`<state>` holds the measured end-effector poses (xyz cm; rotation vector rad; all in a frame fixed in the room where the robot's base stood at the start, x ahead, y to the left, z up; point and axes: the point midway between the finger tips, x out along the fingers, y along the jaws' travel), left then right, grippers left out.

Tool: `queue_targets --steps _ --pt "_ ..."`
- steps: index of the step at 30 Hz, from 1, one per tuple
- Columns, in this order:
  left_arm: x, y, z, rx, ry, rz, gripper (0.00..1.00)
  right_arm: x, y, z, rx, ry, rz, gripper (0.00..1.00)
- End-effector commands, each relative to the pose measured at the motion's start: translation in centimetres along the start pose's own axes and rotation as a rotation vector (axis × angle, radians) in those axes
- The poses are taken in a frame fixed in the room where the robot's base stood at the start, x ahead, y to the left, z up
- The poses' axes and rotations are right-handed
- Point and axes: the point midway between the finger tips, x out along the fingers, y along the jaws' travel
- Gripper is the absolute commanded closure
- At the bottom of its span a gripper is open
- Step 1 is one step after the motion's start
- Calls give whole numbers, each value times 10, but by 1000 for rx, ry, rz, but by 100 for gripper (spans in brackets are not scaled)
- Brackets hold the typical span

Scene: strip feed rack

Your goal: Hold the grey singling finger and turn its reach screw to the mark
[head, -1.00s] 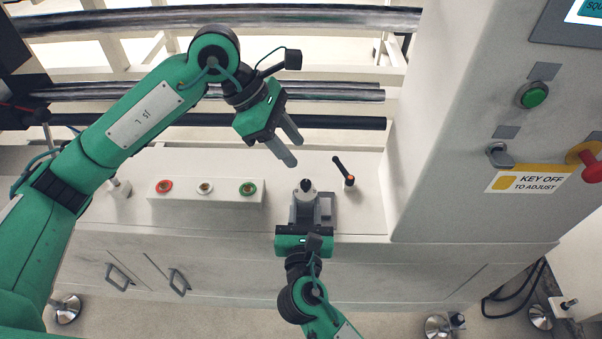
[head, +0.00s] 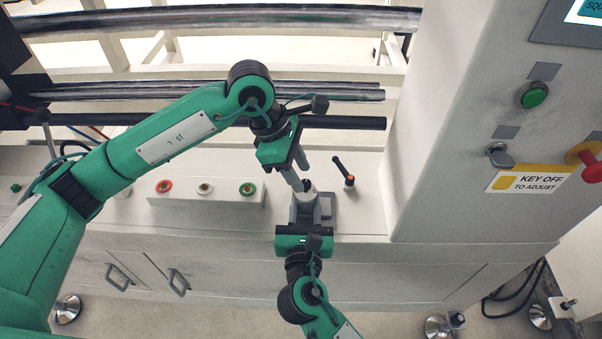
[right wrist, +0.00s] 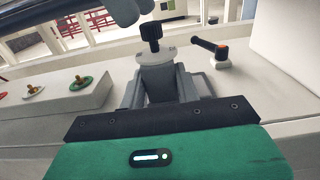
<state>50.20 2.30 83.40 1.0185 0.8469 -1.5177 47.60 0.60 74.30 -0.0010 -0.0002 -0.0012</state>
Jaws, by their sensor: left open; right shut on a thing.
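The grey singling finger (head: 305,207) stands upright on the white bench. It also shows in the right wrist view (right wrist: 158,82). Its reach screw has a black knob (right wrist: 151,36) on top; in the head view the knob is partly behind my left fingertips. My right gripper (head: 307,214) is shut on the singling finger from the front. My left gripper (head: 301,176) is open and points down at the knob, its fingertips close to it. I cannot tell whether they touch it.
A black lever with an orange part (head: 346,174) stands close on the right. A white block with red, white and green rings (head: 206,189) lies left. Dark rollers (head: 330,122) run behind. The control cabinet (head: 450,130) rises at right with a "KEY OFF TO ADJUST" label (head: 527,180).

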Motion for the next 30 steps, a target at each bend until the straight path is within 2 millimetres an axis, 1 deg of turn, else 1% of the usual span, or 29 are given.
queue_targets --steps 1,4,14,20,21,25,30 --pt "6 0 0 0 -1 -2 59 0 0 -2 -1 3 0 89" --pt "14 0 0 0 -1 -1 59 0 0 -2 -1 3 0 89" --pt "17 0 0 1 -1 0 59 0 0 -2 -1 3 0 89" --pt "17 0 0 0 -1 0 97 0 0 -2 -1 3 0 89" --pt "17 0 0 0 -1 0 100 0 0 -2 -1 3 0 89" --pt "16 0 0 -9 0 5 100 0 0 -2 -1 3 0 89" --pt "16 -2 0 -90 0 40 100 0 0 -2 -1 3 0 89"
